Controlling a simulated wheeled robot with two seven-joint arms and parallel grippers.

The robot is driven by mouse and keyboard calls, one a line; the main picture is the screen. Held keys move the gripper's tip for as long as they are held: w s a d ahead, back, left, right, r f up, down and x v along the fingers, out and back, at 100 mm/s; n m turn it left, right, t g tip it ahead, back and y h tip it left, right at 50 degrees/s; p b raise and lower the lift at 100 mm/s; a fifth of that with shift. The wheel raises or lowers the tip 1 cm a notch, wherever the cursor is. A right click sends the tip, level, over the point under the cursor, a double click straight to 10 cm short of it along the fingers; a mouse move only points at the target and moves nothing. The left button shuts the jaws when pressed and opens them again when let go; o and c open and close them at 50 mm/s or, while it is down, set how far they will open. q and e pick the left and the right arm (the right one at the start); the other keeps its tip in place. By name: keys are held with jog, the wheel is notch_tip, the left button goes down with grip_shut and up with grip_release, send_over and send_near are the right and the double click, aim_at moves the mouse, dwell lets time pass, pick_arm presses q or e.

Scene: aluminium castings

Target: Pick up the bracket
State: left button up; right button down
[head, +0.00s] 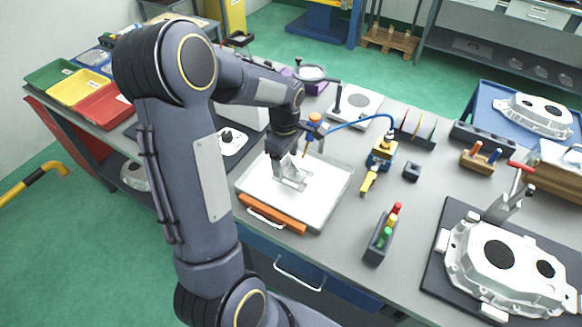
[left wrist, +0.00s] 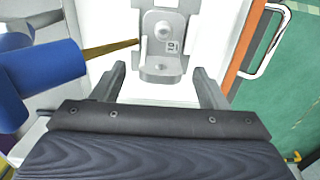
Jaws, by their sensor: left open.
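The bracket (left wrist: 163,45) is a grey metal angle piece with a hole, a slot and a small printed mark. In the left wrist view it lies ahead of my left gripper (left wrist: 168,85), its near end between the two open fingers, with gaps on both sides. In the head view my left gripper (head: 289,180) points down over the white tray (head: 325,205), and the bracket (head: 296,170) shows only in part beside it. The fingers are open and hold nothing. Whether they touch the bracket cannot be told. My right gripper is not in view.
An orange bar with a metal handle (head: 270,213) runs along the tray's front edge. A blue-hosed tool (head: 378,160) stands right of the tray. A rack with coloured pieces (head: 383,235) and a large casting (head: 500,265) are further right. Bare bench lies between them.

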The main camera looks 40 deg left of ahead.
pick_arm(q)
jog(key=shift+f, duration=0.85)
jog(key=shift+c, duration=0.2)
jog(key=c, duration=1)
jog(key=shift+c, duration=0.2)
jog(key=shift+r, duration=0.15)
